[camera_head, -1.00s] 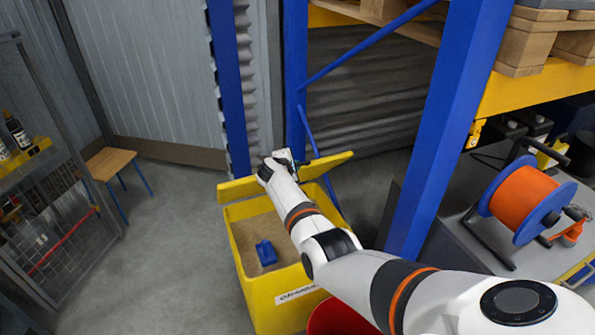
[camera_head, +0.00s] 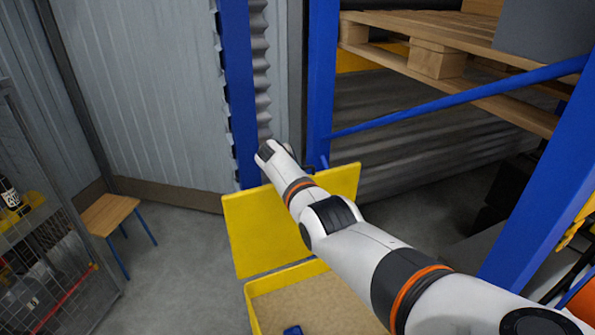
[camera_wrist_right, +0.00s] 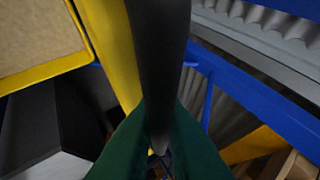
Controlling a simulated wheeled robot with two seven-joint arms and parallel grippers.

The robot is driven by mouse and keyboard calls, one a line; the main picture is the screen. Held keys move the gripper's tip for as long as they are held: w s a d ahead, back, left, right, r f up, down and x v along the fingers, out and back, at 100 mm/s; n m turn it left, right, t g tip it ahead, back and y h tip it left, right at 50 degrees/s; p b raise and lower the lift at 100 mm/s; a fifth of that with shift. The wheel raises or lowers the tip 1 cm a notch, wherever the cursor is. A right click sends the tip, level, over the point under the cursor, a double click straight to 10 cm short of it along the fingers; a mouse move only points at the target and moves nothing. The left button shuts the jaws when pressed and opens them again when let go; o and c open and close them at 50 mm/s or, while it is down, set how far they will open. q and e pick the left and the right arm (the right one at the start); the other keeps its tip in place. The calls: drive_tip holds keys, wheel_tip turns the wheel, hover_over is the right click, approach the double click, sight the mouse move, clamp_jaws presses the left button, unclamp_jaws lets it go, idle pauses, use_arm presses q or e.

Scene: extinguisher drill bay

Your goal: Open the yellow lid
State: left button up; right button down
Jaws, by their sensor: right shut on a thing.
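The yellow lid (camera_head: 262,232) stands raised, close to upright, at the back of the yellow sand box (camera_head: 285,268). Its broad inner face is turned toward the head camera. My right arm reaches across the lid, with its wrist at the lid's upper edge. In the right wrist view, my right gripper (camera_wrist_right: 158,140) has its green fingers shut at the lid, which shows as a yellow strip (camera_wrist_right: 118,55). A dark bar in front partly hides the contact. My left gripper is not in view.
Sand and a blue scoop (camera_head: 292,330) are in the box. Blue rack posts (camera_head: 238,95) and a blue brace (camera_head: 450,100) stand close behind and right of the lid. A wooden stool (camera_head: 110,214) and mesh cage are at left. Floor left of the box is clear.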

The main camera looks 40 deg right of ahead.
drive_tip(key=shift+w+f, duration=0.1)
drive_tip(key=shift+w, duration=0.35)
drive_tip(key=c, duration=1.8)
unclamp_jaws()
drive_tip(key=shift+o, duration=0.2)
